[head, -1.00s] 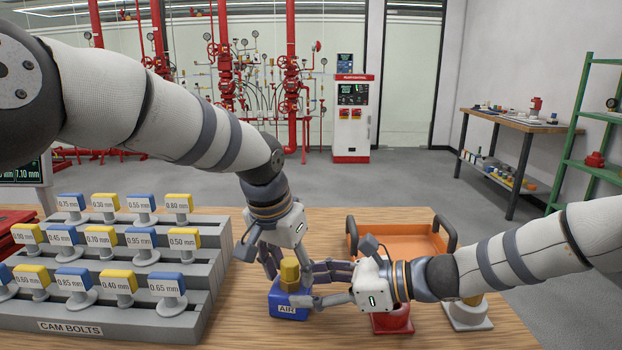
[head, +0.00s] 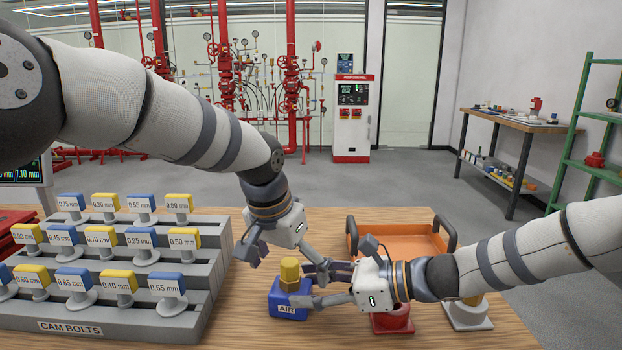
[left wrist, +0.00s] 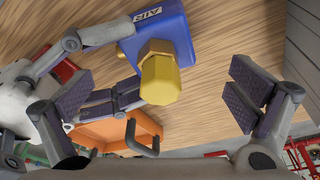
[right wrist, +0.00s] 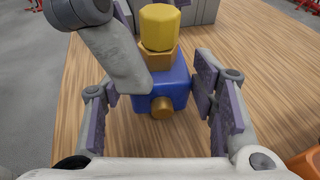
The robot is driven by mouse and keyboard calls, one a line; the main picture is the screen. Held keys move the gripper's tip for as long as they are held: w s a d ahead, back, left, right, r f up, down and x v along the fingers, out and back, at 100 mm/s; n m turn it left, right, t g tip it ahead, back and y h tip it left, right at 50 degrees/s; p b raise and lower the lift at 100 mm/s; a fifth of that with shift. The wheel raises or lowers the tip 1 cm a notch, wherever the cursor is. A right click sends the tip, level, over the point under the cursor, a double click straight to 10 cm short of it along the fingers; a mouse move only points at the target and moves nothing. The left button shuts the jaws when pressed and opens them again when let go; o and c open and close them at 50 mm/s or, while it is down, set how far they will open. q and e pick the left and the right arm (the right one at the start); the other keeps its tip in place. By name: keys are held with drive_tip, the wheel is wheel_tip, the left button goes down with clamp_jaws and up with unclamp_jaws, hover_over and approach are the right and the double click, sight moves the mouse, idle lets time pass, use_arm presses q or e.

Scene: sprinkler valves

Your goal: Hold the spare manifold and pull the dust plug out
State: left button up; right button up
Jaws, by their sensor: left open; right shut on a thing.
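The spare manifold is a blue block (head: 288,303) marked AIR, upright on the wooden table. Its yellow dust plug (head: 290,271) sits on top, above a brass collar (right wrist: 158,57). My right gripper (head: 312,286) is shut on the block from the right, with fingers at its front and back. My left gripper (left wrist: 155,105) is open above the plug, its pads wide apart on either side and not touching it. In the right wrist view a grey finger link partly covers the block (right wrist: 172,88), which also has a brass stub (right wrist: 162,107).
A grey stepped rack (head: 120,325) of labelled cam bolts fills the table's left. Behind my right gripper is an orange tray (head: 405,240) with dark handles. A red-based part (head: 393,321) and a white-based part (head: 469,315) stand under my right arm.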

sight(296, 259)
use_arm(q)
drive_tip(key=shift+c, duration=0.2)
drive_tip(key=shift+w+d, duration=0.1)
drive_tip(key=c, duration=0.4)
drive_tip(key=shift+w+d+r+g, duration=0.4)
drive_tip(key=shift+w+d+r, duration=0.1)
drive_tip(key=shift+d+r, duration=0.2)
drive_tip(key=c, duration=0.8)
drive_tip(key=shift+s+a+r+n+g+y, duration=0.15)
drive_tip(key=shift+r+n+g+y, duration=0.25)
drive_tip(key=shift+r, duration=0.2)
drive_tip(key=shift+a+r+n+g+y, duration=0.15)
drive_tip(key=shift+r+n+g+y, duration=0.2)
drive_tip(key=shift+r+n, duration=0.2)
drive_tip(key=shift+s+a+r+n+g, duration=0.25)
drive_tip(key=shift+s+a+r+g, duration=0.15)
drive_tip(key=shift+a, duration=0.1)
drive_tip(key=shift+f, duration=0.1)
drive_tip(key=shift+f, duration=2)
